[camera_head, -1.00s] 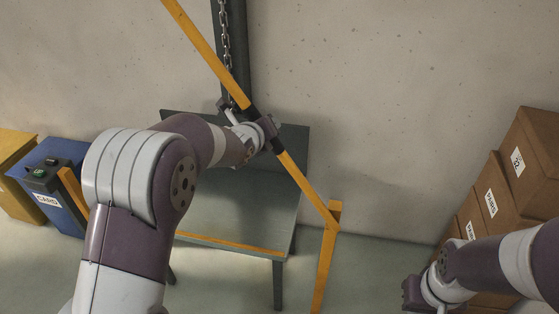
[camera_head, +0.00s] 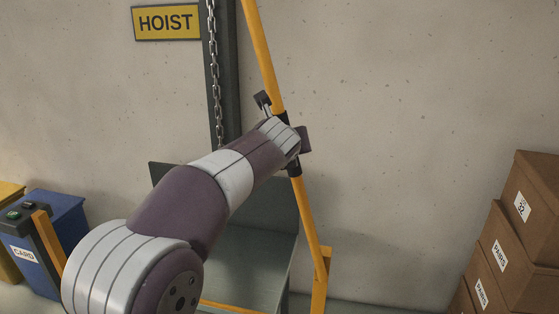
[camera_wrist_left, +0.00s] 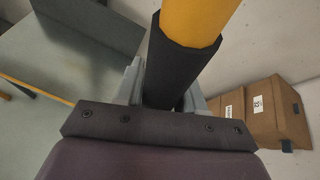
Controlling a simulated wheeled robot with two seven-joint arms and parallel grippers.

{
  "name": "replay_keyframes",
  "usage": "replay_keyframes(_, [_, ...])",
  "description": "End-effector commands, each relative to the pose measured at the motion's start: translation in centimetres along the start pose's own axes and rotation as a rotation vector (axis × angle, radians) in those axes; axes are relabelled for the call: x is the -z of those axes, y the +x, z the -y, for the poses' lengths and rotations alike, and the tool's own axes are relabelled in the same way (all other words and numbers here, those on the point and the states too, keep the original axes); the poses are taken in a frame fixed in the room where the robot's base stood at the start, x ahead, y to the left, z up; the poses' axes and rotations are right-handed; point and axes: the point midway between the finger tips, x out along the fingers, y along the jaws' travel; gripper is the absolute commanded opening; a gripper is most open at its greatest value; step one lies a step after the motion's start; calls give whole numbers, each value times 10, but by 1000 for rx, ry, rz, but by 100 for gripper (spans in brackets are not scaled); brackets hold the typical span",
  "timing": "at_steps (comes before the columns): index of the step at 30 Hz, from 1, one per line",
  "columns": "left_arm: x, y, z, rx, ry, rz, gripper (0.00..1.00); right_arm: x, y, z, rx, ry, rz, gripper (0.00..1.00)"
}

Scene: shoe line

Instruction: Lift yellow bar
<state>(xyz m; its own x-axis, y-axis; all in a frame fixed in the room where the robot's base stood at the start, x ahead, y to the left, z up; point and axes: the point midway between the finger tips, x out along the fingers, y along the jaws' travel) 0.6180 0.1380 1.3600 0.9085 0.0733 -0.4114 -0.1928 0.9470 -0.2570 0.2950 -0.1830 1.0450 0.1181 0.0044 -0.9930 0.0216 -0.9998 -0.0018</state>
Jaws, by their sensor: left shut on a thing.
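The yellow bar (camera_head: 259,50) runs steeply from the top of the head view down past my left gripper, leaning a little to the right at its lower end. My left gripper (camera_head: 283,121) is shut on the bar at its black grip section. In the left wrist view the black sleeve (camera_wrist_left: 172,75) of the bar sits between the jaws, with the yellow part above it. The bar's lower end lies near a yellow post (camera_head: 322,280). My right gripper is out of the frames.
A yellow HOIST sign (camera_head: 167,22) and a hanging chain (camera_head: 215,75) are on the wall behind. A grey-green platform (camera_head: 262,268) stands below. Stacked cardboard boxes (camera_head: 520,250) are at right; a blue CARD bin (camera_head: 62,215) is at left.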

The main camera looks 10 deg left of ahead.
Motion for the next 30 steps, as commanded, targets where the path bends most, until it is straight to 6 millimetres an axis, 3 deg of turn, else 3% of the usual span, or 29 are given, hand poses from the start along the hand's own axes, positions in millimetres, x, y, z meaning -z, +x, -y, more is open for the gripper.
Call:
replay_keyframes(1, [9, 4, 0, -8, 6, -13, 0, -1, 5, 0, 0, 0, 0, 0])
replay_keyframes(15, [8, 3, 3, -13, 16, -15, 0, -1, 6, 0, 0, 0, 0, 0])
replay_keyframes(16, [8, 3, 3, -13, 16, -15, 45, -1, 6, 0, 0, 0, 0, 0])
replay_keyframes(18, [7, 3, 3, -12, 15, -14, 59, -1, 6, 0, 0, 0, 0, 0])
replay_keyframes(26, [4, 0, 4, -9, 14, -6, 59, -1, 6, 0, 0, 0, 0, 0])
replay_keyframes(30, [4, -19, 4, -6, 14, -2, 59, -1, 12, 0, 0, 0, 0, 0])
